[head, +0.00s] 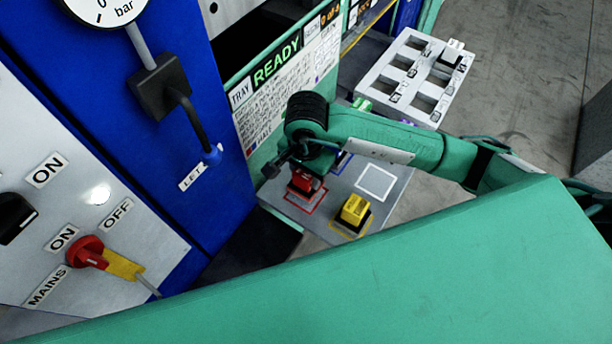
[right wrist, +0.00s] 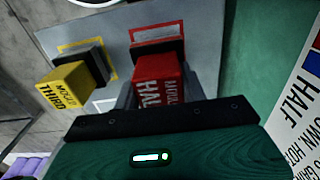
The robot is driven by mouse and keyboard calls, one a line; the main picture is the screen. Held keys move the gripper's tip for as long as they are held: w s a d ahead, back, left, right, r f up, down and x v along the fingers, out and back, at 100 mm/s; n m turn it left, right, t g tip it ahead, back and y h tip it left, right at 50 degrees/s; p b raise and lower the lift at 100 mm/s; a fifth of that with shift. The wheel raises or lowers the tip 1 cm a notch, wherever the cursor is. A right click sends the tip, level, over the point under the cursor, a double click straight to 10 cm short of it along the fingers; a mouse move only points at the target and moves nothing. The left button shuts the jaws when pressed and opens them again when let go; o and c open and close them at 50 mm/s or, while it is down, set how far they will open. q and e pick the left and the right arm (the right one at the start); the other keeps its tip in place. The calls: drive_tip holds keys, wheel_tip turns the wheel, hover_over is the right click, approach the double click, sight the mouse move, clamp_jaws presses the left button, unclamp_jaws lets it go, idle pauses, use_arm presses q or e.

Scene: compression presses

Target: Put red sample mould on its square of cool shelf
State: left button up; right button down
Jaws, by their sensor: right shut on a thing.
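The red sample mould (head: 304,181) is at the red-outlined square (head: 291,198) of the grey cool shelf (head: 393,200). My right gripper (head: 298,166) is shut on the mould from above, its hand partly hiding it in the head view. In the right wrist view the red mould (right wrist: 158,77), lettered "HALF", sits between the fingers, with its dark base over the red outline (right wrist: 157,29). I cannot tell whether the base touches the shelf. My left gripper is not in view.
A yellow mould (head: 355,211) stands on its yellow square to the right. A white-outlined square (head: 376,182) is empty. A white rack (head: 413,75) with several slots lies behind. The press panel (head: 285,95) reads "READY". My green arm crosses above the shelf.

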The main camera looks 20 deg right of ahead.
drive_tip(key=shift+f, duration=1.05)
drive_tip(key=shift+f, duration=0.1)
drive_tip(key=shift+f, duration=0.1)
drive_tip(key=c, duration=0.8)
unclamp_jaws()
